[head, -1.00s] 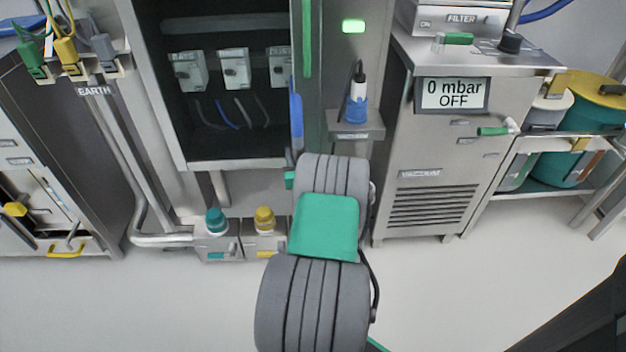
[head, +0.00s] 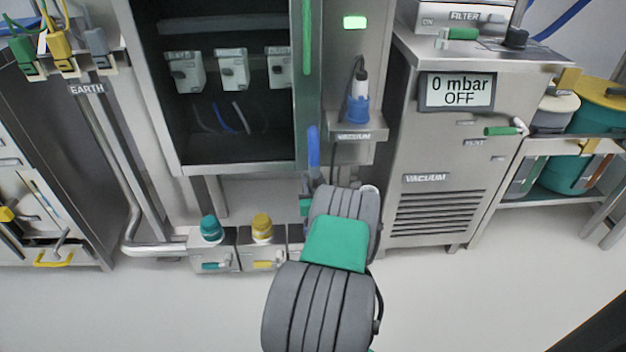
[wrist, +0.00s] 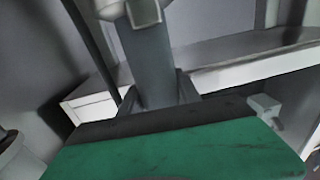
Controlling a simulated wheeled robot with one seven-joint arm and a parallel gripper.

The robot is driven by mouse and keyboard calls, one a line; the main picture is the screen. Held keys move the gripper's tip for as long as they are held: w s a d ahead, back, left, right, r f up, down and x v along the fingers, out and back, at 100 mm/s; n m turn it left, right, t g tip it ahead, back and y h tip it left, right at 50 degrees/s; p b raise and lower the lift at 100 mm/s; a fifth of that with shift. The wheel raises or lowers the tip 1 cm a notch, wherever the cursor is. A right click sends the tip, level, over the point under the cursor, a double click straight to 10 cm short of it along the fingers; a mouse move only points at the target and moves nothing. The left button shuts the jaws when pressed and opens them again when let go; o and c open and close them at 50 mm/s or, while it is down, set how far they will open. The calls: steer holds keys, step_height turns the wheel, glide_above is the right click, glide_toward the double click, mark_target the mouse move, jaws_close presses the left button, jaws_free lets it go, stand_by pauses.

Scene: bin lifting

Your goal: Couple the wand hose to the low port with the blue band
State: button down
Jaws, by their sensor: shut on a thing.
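My gripper (wrist: 158,97) shows in the wrist view with its dark fingers shut on a grey upright piece (wrist: 148,65), which I take to be the wand hose's end. A pale fitting sits at its top. In the head view my arm hides most of the gripper; a blue upright piece (head: 313,148) shows just above the arm's far end. Low boxes with a teal cap (head: 211,228) and a yellow cap (head: 262,227) stand at the cabinet's foot. Another low box (head: 295,240) is mostly hidden behind my arm. No blue band is visible on a low port.
A vacuum unit (head: 440,195) reading "0 mbar OFF" stands right of my arm. A blue-based plug (head: 357,108) sits on the vacuum shelf. The open cabinet (head: 240,170) overhangs the low boxes, with pipes (head: 130,215) at left. The floor in front is clear.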

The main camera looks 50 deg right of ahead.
steer(key=shift+s+r, duration=0.1)
steer(key=shift+r, duration=0.25)
steer(key=shift+f, duration=0.1)
steer(key=shift+f+b, duration=0.8)
steer(key=shift+b, duration=0.3)
steer(key=shift+f, duration=0.6)
steer(key=shift+f, duration=1.35)
